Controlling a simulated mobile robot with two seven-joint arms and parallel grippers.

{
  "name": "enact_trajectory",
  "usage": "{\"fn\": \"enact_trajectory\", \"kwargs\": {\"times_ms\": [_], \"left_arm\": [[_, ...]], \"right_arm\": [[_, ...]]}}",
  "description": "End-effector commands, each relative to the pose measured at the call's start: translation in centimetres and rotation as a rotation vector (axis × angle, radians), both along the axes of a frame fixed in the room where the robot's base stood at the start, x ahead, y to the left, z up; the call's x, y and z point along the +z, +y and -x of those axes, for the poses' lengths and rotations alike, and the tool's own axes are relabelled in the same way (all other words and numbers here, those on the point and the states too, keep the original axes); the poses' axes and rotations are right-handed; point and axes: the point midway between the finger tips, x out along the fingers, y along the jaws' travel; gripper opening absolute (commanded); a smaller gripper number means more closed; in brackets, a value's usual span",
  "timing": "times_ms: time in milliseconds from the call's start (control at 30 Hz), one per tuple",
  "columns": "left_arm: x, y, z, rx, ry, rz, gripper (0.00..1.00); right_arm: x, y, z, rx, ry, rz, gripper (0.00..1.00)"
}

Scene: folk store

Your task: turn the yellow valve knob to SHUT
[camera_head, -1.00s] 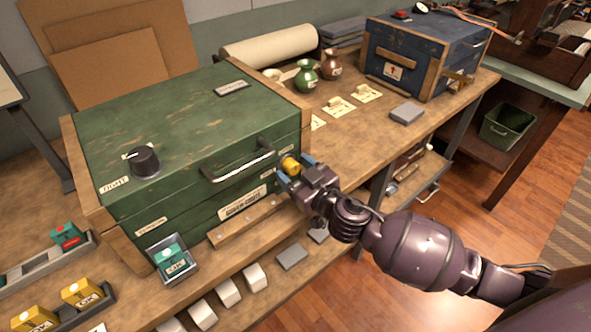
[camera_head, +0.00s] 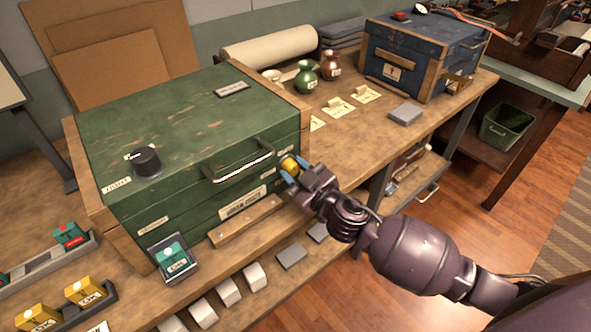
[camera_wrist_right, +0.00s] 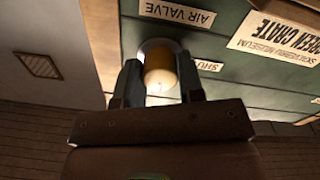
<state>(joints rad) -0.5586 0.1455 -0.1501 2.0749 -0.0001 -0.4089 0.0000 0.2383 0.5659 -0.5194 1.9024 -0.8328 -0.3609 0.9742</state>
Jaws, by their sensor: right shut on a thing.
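The yellow valve knob (camera_head: 289,164) is on the front of the green crate (camera_head: 180,125), near its right end. In the right wrist view the knob (camera_wrist_right: 161,72) sits between the two fingers, under an upside-down "AIR VALVE" label (camera_wrist_right: 178,12). A label starting "SHU" (camera_wrist_right: 208,65) is beside it, partly cut off by a finger. My right gripper (camera_head: 290,172) is shut on the knob, one finger on each side; it also shows in the right wrist view (camera_wrist_right: 160,85). I cannot tell which way the knob points. My left gripper is not in view.
A metal handle (camera_head: 240,165) sticks out of the crate front, left of the knob. A black dial (camera_head: 147,162) is on the lid. Vases (camera_head: 306,78) and a blue crate (camera_head: 425,60) stand further back. The bench between the crates has some free room.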

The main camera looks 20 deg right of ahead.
Motion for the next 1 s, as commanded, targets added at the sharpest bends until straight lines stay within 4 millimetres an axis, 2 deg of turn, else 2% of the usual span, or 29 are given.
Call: {"fn": "enact_trajectory", "kwargs": {"times_ms": [200,467,1000], "left_arm": [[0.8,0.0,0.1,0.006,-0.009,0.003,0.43],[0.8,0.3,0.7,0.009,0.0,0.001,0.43],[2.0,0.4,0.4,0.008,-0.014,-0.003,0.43]], "right_arm": [[0.3,0.0,0.0,-0.002,-0.069,0.187,0.12],[0.3,0.0,0.0,-0.002,-0.154,0.421,0.12],[0.2,0.0,0.0,-0.001,-0.328,0.901,0.12]]}}
